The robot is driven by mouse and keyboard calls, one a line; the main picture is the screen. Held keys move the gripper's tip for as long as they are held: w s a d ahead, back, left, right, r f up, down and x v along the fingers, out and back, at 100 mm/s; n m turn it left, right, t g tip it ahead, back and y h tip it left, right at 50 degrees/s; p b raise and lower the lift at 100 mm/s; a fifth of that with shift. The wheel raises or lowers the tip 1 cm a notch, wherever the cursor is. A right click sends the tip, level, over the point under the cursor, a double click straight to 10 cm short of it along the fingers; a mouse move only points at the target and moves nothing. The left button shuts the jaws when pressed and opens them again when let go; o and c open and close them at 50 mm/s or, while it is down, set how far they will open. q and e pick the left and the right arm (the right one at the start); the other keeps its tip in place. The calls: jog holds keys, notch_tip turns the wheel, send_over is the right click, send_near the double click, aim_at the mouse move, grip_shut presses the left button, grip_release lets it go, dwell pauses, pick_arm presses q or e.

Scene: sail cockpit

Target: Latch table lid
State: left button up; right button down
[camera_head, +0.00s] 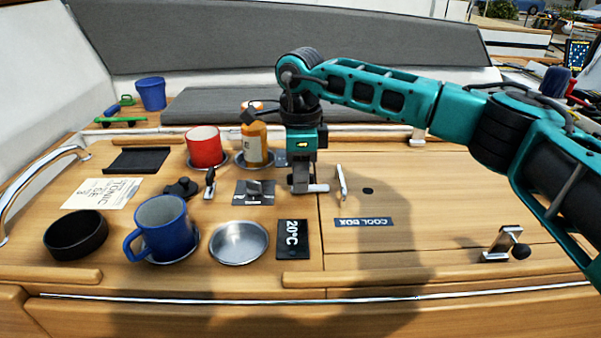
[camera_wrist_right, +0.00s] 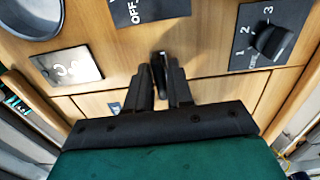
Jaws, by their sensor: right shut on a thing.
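My right gripper (camera_head: 308,187) reaches down to the table top beside the left edge of the lid (camera_head: 440,205). In the right wrist view the gripper's two fingers (camera_wrist_right: 163,84) are close together on a small dark upright part (camera_wrist_right: 158,62), which looks like a latch lever. Its base is mostly hidden by the fingers. A silver upright bracket (camera_head: 341,183) stands just right of the gripper on the lid. Another silver latch-like fitting with a black knob (camera_head: 508,243) sits at the lid's right. The lid lies flat. My left gripper is not in view.
A COOL BOX label (camera_head: 364,222) lies on the lid. The lid's middle is clear.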

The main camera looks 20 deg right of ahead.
dwell(0.6)
jog(key=c, duration=1.1)
grip_release()
jog(key=shift+r, duration=0.1)
notch_tip(320, 180, up, 13)
